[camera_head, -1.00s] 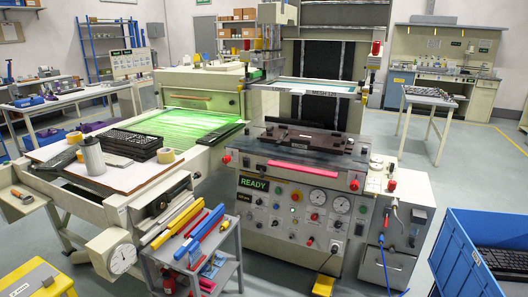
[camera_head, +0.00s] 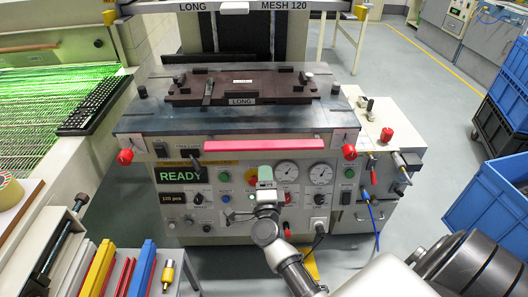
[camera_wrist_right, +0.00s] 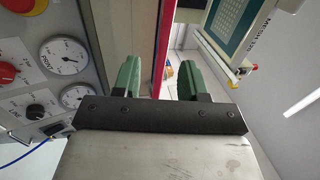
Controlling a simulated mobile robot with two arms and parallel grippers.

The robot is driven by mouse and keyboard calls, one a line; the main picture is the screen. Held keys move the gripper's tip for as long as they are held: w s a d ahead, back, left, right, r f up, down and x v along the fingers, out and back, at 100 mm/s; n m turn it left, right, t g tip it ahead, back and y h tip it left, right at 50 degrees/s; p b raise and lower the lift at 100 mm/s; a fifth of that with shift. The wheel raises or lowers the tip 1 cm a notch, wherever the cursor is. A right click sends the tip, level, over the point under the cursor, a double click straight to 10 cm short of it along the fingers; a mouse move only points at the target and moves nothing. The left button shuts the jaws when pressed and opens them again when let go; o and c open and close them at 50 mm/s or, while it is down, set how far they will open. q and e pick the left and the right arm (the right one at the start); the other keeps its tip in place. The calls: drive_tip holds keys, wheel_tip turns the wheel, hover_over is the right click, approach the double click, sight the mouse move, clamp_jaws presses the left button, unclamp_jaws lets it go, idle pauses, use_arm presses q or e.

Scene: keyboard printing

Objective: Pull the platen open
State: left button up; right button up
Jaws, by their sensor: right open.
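The platen (camera_head: 140,118) is a dark grey slab on top of the printing machine, carrying a brown fixture marked LONG. Its pink-red handle bar (camera_head: 268,145) runs along the front edge. My right gripper (camera_head: 265,172) is in front of the machine panel, just below the bar's middle. In the right wrist view, its two green fingers (camera_wrist_right: 158,80) are apart, with the red bar (camera_wrist_right: 163,40) lying in line with the space between them. Whether they touch the bar cannot be told. My left gripper is out of view.
The panel with its READY display (camera_head: 183,174), knobs and gauges is close behind my right gripper. A red knob stands at each side of the front. Green-lit conveyor (camera_head: 40,120) with a black keyboard is at left. Blue crates (camera_head: 490,205) stand at right.

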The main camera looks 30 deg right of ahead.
sight(264, 150)
drive_tip(key=shift+m, duration=0.3)
drive_tip(key=x, duration=1.1)
drive_tip(key=shift+d+r, duration=0.15)
drive_tip(key=shift+r, duration=0.25)
drive_tip(key=shift+c, duration=0.4)
drive_tip(key=shift+s, duration=0.1)
clamp_jaws()
